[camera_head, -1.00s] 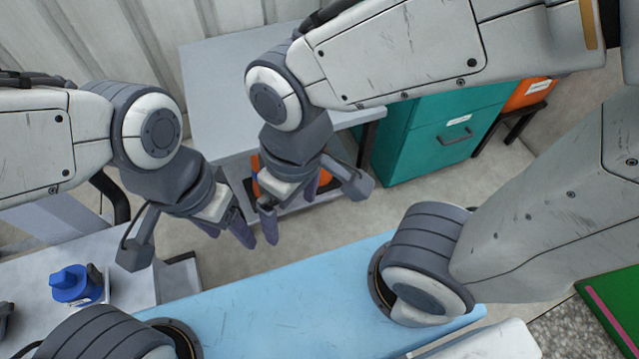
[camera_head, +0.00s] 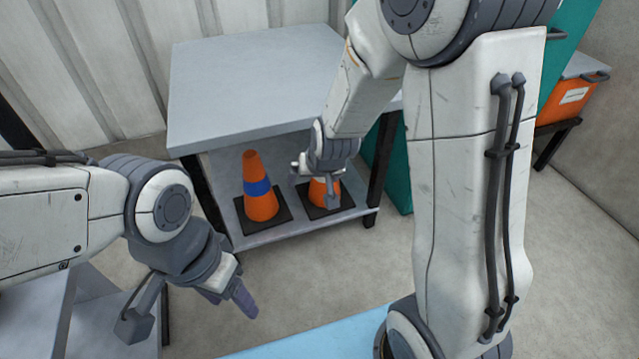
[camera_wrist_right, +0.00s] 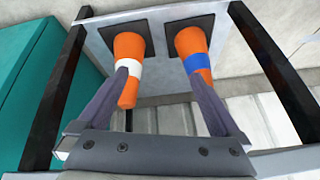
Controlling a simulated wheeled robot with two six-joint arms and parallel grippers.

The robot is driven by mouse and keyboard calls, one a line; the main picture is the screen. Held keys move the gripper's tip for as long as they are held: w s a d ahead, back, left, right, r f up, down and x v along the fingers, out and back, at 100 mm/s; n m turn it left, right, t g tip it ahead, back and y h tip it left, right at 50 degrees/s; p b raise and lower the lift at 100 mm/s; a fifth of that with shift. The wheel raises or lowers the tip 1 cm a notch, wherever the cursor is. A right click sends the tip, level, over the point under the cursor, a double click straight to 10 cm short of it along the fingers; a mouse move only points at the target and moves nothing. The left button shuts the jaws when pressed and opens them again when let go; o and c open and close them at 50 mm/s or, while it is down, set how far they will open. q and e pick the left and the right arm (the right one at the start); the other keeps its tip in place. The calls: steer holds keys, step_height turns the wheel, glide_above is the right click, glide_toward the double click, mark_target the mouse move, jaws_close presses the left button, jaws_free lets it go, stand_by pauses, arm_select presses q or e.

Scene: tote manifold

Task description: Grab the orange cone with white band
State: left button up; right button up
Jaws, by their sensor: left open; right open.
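The orange cone with white band (camera_wrist_right: 128,45) stands on its square black base on the lower shelf. In the head view the orange cone (camera_head: 318,190) is mostly behind my right gripper (camera_head: 315,182), and its band is hidden. In the right wrist view my right gripper (camera_wrist_right: 160,78) is open and empty. Its left finger overlaps the white-banded cone, and its right finger overlaps the blue-banded cone; contact cannot be told. My left gripper (camera_head: 228,300) is open and empty, low in front of the shelf table.
An orange cone with blue band (camera_head: 257,187) stands left of the white-banded one on the same lower shelf (camera_head: 285,230). The grey tabletop (camera_head: 250,85) is above, with dark legs (camera_head: 380,155). A teal cabinet (camera_wrist_right: 25,75) and an orange bin (camera_head: 568,100) are nearby.

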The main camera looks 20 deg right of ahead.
steer(key=w+d+f+m+t+h, duration=0.2)
steer(key=w+f+m+t+h, duration=0.3)
steer(key=w, duration=0.7)
steer(key=w+d+f+m+h+b, duration=0.2)
steer(key=w+d+f+h+b, duration=0.2)
steer(key=w+d+f, duration=0.5)
steer(key=shift+w+d+f+b, duration=0.45)
steer(key=shift+f+b, duration=0.1)
steer(key=shift+b, duration=0.45)
steer(key=shift+s, duration=0.1)
steer(key=c, duration=1.5)
steer(key=shift+r, duration=0.1)
jaws_close()
